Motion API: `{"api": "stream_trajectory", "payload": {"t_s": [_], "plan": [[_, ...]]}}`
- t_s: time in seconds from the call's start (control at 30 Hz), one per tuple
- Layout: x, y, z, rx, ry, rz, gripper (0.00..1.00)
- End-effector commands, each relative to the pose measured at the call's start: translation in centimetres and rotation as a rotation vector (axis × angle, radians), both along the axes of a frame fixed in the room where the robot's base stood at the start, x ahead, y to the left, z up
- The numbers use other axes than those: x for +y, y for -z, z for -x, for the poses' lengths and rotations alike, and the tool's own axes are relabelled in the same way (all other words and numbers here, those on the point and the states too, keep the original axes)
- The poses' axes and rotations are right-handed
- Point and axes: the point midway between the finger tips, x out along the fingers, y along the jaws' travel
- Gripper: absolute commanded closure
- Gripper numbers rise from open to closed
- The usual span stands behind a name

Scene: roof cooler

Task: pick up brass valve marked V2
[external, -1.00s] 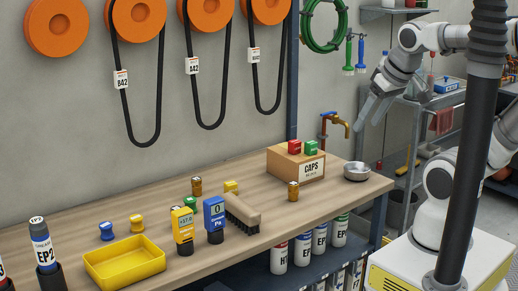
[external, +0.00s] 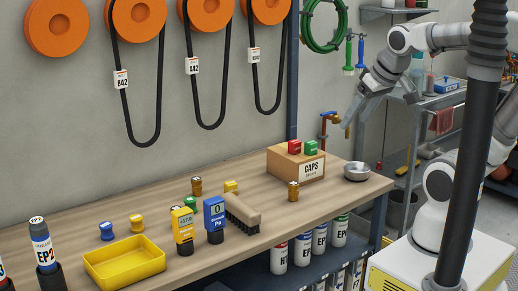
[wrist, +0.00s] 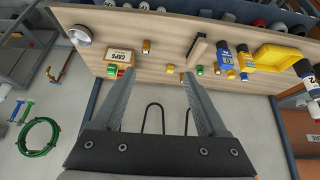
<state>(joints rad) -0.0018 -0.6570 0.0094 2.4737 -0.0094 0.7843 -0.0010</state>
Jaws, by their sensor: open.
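Two small brass valves stand upright on the wooden bench. One (external: 293,191) is in front of the CAPS box and also shows in the wrist view (wrist: 146,47). The other (external: 196,186) is farther left, near the back; it seems to be the small brass piece by my right fingertip in the wrist view (wrist: 181,77). Their markings are too small to read, so I cannot tell which is V2.
The CAPS box (external: 297,166) carries red and green caps, with a metal bowl (external: 357,171) to its right. A brush (external: 241,213), blue and yellow meters, loose caps and a yellow tray (external: 125,281) fill the left half. A tap (external: 329,124) projects from the wall.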

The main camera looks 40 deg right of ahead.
Motion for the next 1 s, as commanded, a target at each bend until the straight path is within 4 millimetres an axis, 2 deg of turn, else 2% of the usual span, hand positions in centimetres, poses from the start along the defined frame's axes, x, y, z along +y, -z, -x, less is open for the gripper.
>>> {"api": "stream_trajectory", "payload": {"t_s": [0.1,0.3,0.47,0.6,0.8,1.0], "plan": [[0.4,1.4,-4.6,-0.051,-0.024,0.018,0.24],[1.6,3.8,-12.4,-0.163,-0.073,0.034,0.24],[3.1,6.5,-18.2,-0.255,-0.119,0.033,0.24],[4.7,9.4,-22.7,-0.334,-0.157,0.021,0.24],[7.3,14.4,-28.1,-0.449,-0.207,-0.017,0.24],[9.7,19.3,-31.7,-0.555,-0.244,-0.067,0.24]]}}
